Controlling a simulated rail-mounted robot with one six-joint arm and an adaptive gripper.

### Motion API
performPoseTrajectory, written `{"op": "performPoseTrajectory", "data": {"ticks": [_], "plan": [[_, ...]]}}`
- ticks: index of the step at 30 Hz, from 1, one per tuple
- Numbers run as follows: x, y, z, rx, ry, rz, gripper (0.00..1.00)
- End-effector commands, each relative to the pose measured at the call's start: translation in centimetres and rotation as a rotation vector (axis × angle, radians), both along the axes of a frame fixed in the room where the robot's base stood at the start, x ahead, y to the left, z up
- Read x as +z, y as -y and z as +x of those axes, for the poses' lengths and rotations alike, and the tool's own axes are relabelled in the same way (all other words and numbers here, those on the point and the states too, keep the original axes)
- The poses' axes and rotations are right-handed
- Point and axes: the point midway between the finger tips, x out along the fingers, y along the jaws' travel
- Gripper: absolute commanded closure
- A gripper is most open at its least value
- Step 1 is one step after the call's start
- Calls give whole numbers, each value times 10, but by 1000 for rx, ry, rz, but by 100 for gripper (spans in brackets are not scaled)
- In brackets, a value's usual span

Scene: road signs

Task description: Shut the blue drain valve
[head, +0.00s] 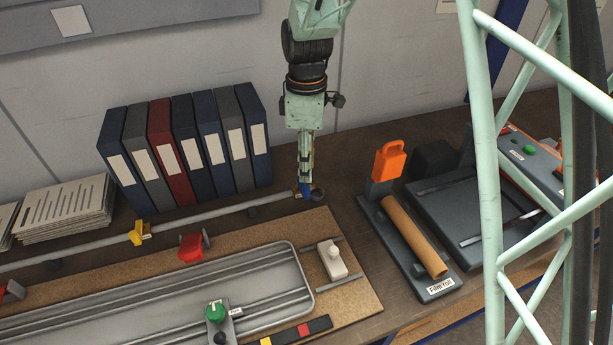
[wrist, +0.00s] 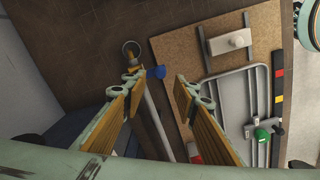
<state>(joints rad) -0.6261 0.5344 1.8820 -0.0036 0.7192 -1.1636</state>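The blue drain valve (head: 306,191) is at the right end of the grey pipe (head: 220,210), just below my gripper in the head view. In the wrist view its small blue handle (wrist: 156,72) sticks out to the right of the pipe, near the brass-coloured fitting. My gripper (head: 305,182) points down over it, and its fingers partly hide the valve in the head view. In the wrist view my gripper (wrist: 158,82) is open, with the blue handle showing between the fingertips. I cannot tell whether either finger touches it.
A yellow valve (head: 138,234) is farther left on the pipe. A red handle (head: 191,247), a grey tray (head: 270,248) and a green knob (head: 216,312) are in front. Binders (head: 185,148) stand behind. An orange-handled fixture with a brown roll (head: 414,236) is to the right.

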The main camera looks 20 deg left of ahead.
Motion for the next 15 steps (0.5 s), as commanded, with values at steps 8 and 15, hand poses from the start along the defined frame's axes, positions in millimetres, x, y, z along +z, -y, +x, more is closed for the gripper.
{"op": "performPoseTrajectory", "data": {"ticks": [8,15], "plan": [[34,0,0,0,1,1,73],[46,0,0,0,0,0,73]]}}
